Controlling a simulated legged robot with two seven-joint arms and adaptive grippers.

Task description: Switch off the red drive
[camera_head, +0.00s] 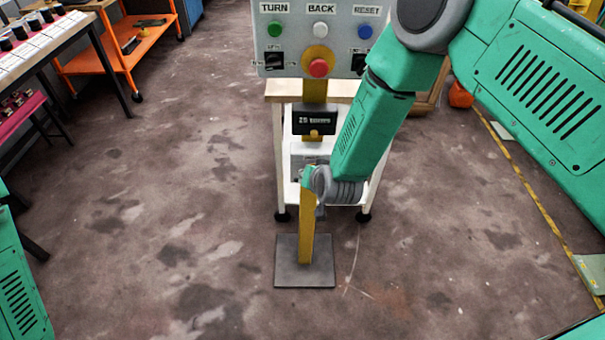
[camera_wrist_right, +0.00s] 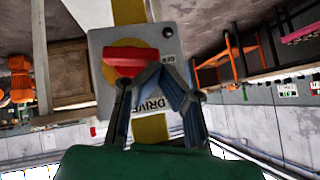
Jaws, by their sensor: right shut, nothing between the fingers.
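The drive switch is in the right wrist view: a red rotary handle (camera_wrist_right: 128,62) on a yellow disc, mounted on a grey plate (camera_wrist_right: 172,44). The plate's word DRIVE appears upside down, partly covered by my fingers. My right gripper (camera_wrist_right: 157,74) is shut and empty, its fingertips at the lower right edge of the red handle. I cannot tell whether they touch it. In the head view my right forearm reaches down to the yellow post (camera_head: 307,225), and the fingers are hidden. My left gripper is not in view; part of my left arm shows at lower left.
A control panel (camera_head: 290,45) with green, white, blue and red buttons tops the post. A small display (camera_head: 314,121) sits below it. A white cart (camera_head: 283,190) stands behind. An orange shelf unit (camera_head: 100,55) and a table stand left. Floor around the base plate (camera_head: 290,280) is clear.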

